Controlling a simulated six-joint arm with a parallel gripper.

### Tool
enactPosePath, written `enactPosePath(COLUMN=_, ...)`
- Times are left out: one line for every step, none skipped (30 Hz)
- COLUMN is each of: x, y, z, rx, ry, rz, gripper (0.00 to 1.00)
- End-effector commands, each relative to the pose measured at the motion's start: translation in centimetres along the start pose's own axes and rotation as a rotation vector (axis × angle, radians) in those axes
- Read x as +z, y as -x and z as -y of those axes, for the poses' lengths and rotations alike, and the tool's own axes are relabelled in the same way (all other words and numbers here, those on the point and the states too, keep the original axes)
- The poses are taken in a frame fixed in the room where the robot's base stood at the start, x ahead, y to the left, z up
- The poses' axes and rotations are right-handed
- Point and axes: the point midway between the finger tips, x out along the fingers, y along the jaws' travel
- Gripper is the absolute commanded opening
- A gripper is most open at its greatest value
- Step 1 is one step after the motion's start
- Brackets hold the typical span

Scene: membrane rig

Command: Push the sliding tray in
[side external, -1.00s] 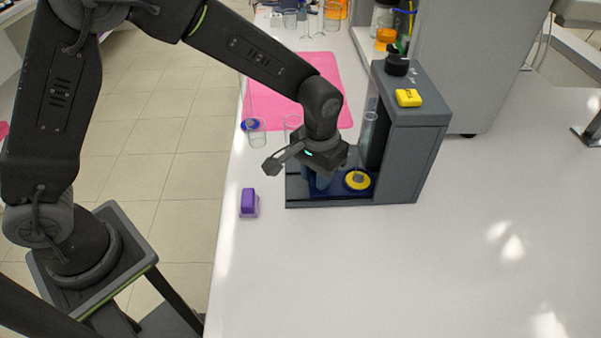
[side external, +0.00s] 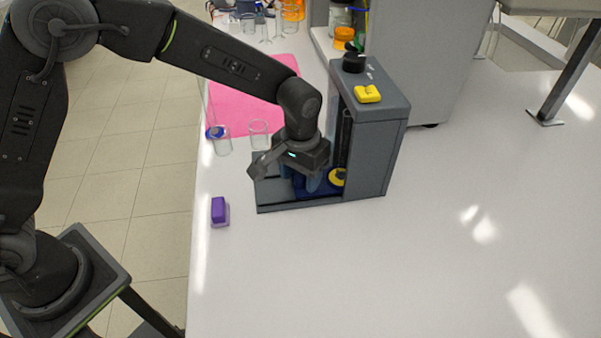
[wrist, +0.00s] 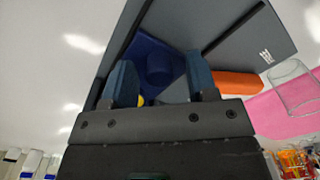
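The dark blue sliding tray (side external: 300,191) lies low in the grey rig (side external: 392,135), on its base left of the tall housing. A yellow disc (side external: 338,177) sits at the tray's right side, by the housing opening, partly hidden by my gripper. My gripper (side external: 312,183) points down over the tray. In the wrist view, its two blue fingers (wrist: 161,82) stand apart with nothing held between them. Beyond them the blue tray (wrist: 145,52) shows with a round blue raised part (wrist: 159,70). A sliver of yellow shows beside the left finger. I cannot tell whether the fingers touch the tray.
A yellow block (side external: 367,94) and a black round piece (side external: 354,62) sit on the housing top. A purple block (side external: 219,211) lies left of the rig. Glass beakers (side external: 259,133) and a pink mat (side external: 250,95) are behind. The table front right is clear.

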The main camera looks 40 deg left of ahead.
Motion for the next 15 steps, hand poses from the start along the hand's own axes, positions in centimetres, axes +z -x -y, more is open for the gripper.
enactPosePath(x=0.0, y=0.0, z=0.0, rx=0.0, ry=0.0, rz=0.001, gripper=0.53)
enactPosePath(x=0.0, y=0.0, z=0.0, rx=0.0, ry=0.0, rz=0.001, gripper=0.53)
enactPosePath(x=0.0, y=0.0, z=0.0, rx=0.0, ry=0.0, rz=0.001, gripper=0.53)
enactPosePath(x=0.0, y=0.0, z=0.0, rx=0.0, ry=0.0, rz=0.001, gripper=0.53)
enactPosePath(x=0.0, y=0.0, z=0.0, rx=0.0, ry=0.0, rz=0.001, gripper=0.53)
enactPosePath(x=0.0, y=0.1, z=0.0, rx=0.0, ry=0.0, rz=0.001, gripper=0.53)
enactPosePath(x=0.0, y=0.2, z=0.0, rx=0.0, ry=0.0, rz=0.001, gripper=0.53)
enactPosePath(x=0.0, y=0.4, z=0.0, rx=0.0, ry=0.0, rz=0.0, gripper=0.53)
enactPosePath(x=0.0, y=0.8, z=0.0, rx=0.001, ry=0.0, rz=-0.001, gripper=0.53)
enactPosePath(x=0.0, y=1.2, z=0.0, rx=0.001, ry=0.0, rz=-0.002, gripper=0.53)
enactPosePath(x=0.0, y=1.6, z=0.0, rx=0.001, ry=0.0, rz=-0.001, gripper=0.53)
enactPosePath(x=0.0, y=2.3, z=0.0, rx=0.001, ry=0.0, rz=-0.003, gripper=0.53)
enactPosePath(x=0.0, y=2.9, z=0.0, rx=0.001, ry=0.0, rz=-0.003, gripper=0.53)
enactPosePath(x=0.0, y=3.5, z=0.0, rx=0.002, ry=0.0, rz=-0.003, gripper=0.53)
enactPosePath(x=-0.1, y=4.5, z=0.0, rx=0.002, ry=0.0, rz=-0.005, gripper=0.53)
